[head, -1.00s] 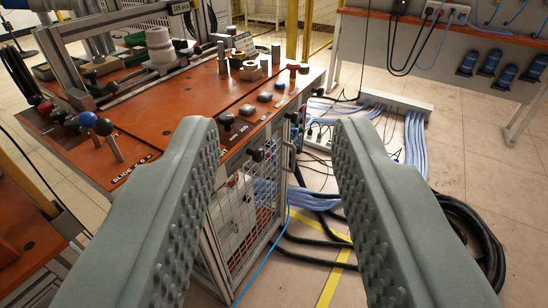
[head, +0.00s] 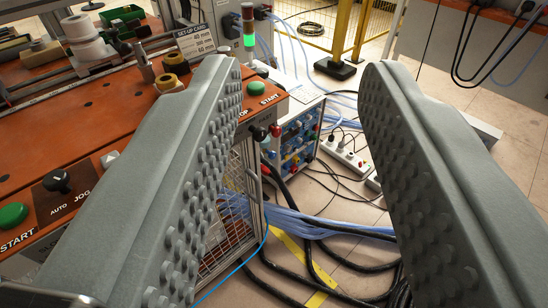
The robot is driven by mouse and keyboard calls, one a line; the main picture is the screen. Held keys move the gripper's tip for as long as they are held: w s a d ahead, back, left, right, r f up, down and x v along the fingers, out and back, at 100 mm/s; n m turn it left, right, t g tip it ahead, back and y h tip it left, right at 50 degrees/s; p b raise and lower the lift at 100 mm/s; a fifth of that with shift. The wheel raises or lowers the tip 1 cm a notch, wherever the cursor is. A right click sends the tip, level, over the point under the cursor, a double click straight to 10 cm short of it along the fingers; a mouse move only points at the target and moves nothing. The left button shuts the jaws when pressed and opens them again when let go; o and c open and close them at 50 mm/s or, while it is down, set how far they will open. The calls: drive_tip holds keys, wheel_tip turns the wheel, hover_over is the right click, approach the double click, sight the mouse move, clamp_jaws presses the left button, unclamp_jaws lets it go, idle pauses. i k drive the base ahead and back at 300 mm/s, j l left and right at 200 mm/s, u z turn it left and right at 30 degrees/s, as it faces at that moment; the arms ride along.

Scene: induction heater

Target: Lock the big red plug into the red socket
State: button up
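My gripper (head: 300,75) is open and empty, its two grey studded fingers wide apart on either side of the view. Between them, farther off and lower, stands an instrument box (head: 298,140) with a blue front panel carrying small red and other coloured fittings. A small red part (head: 275,130) shows at the bench's right corner, beside a black knob (head: 258,133). I cannot tell whether any of these red parts is the big red plug or the red socket; neither can be clearly made out. My left finger hides part of the bench.
An orange-topped bench (head: 60,130) with START buttons fills the left. A lit green signal light (head: 249,40) stands behind it. A white power strip (head: 345,158) and black cables (head: 330,270) lie on the floor. Another bench (head: 480,60) is at upper right.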

sight(265, 171)
drive_tip(key=i+l+u, duration=0.1)
drive_tip(key=l, duration=0.35)
drive_tip(key=i+l+u, duration=0.1)
drive_tip(key=l, duration=0.35)
drive_tip(key=i+l+u, duration=0.1)
drive_tip(key=i+l, duration=0.15)
drive_tip(key=l, duration=0.2)
drive_tip(key=i+l+u, duration=0.1)
drive_tip(key=l, duration=0.35)
